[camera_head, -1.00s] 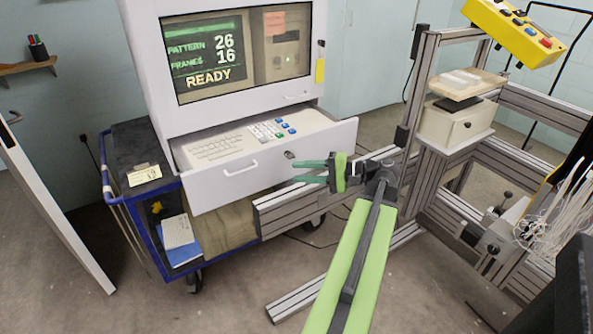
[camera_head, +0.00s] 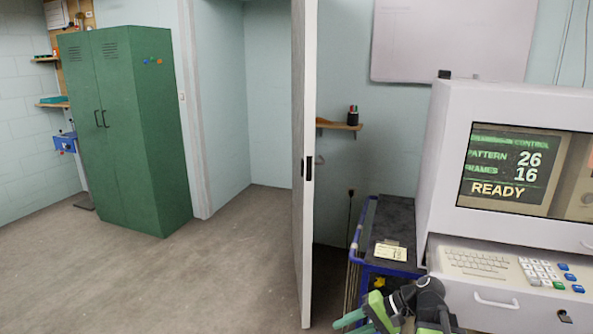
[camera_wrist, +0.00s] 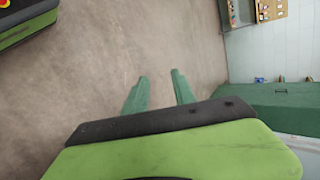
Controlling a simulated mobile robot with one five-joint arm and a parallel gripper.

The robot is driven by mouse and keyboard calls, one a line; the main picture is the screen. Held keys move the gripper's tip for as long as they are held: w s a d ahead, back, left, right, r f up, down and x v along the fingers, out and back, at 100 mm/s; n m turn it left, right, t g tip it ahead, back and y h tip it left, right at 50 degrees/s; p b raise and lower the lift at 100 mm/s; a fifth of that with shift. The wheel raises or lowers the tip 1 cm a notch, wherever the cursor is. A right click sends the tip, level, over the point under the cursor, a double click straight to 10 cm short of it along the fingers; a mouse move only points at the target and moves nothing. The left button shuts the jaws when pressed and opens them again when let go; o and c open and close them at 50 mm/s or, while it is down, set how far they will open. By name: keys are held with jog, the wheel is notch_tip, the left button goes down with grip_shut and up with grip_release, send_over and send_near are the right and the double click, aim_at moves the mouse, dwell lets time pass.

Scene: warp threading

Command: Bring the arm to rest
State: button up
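My gripper (camera_head: 360,316) shows at the bottom of the head view, partly cut off by the frame edge, with my folded dark and green arm beside it. It is left of and in front of the white console (camera_head: 452,150). In the wrist view my gripper (camera_wrist: 160,80) has its two green fingers spread apart. Only bare floor shows between and beyond them, and it holds nothing.
A blue-edged cart (camera_head: 388,215) stands at the console's left. An open white door (camera_head: 301,150) stands upright mid-view. A green locker (camera_head: 155,130) is farther left. The console's keyboard drawer (camera_head: 510,308) is pulled out. Open floor (camera_head: 200,275) spreads across the left front.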

jog(key=s+a+f+n+g+h, duration=0.2)
jog(key=s+a+f+n+h, duration=0.15)
jog(key=a+f, duration=0.35)
jog(key=w+d+h+p, duration=0.1)
jog(key=w+d+h, duration=0.1)
jog(key=d+h, duration=0.55)
notch_tip(320, 180, up, 14)
jog(key=p, duration=1.5)
jog(key=shift+s+d+r+t+y, duration=0.2)
jog(key=shift+s+t+y, duration=0.1)
jog(key=shift+y, duration=0.1)
jog(key=shift+n, duration=0.25)
